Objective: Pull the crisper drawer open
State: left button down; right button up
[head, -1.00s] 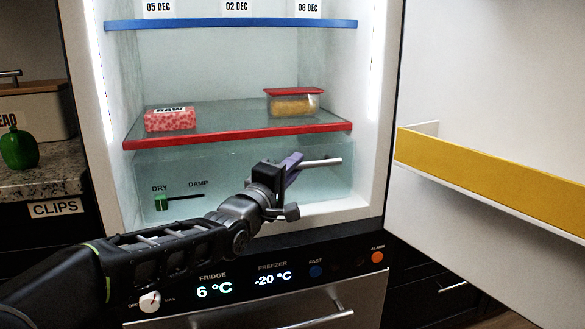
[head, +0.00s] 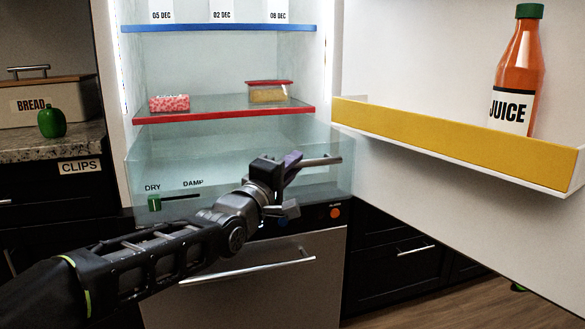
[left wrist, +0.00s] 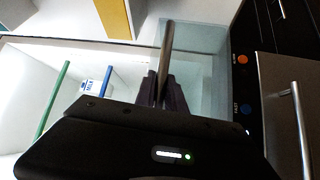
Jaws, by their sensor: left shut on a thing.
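The crisper drawer (head: 150,177) is a clear, pale tub with a DRY–DAMP slider (head: 155,203), at the bottom of the open fridge. It stands out past the red-edged shelf and over the control panel. My left gripper (head: 288,168) is at the drawer's front, shut on its metal bar handle (head: 322,161). The left wrist view shows the bar (left wrist: 167,45) between the fingers of the left gripper (left wrist: 162,88). The hand hides part of the drawer front. The right gripper is not in view.
The fridge door with a yellow-fronted bin (head: 450,140) and juice bottle (head: 518,75) stands open at right. A raw-meat pack (head: 169,103) and red-lidded box (head: 268,92) are on the red-edged shelf (head: 225,115). A counter (head: 50,148) is at left.

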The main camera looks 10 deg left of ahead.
pick_arm(q)
jog(key=shift+s+d, duration=0.15)
jog(key=shift+s, duration=0.1)
jog(key=c, duration=1.7)
grip_release()
jog(key=p+v, duration=0.1)
jog(key=v, duration=0.6)
jog(key=shift+s, duration=0.35)
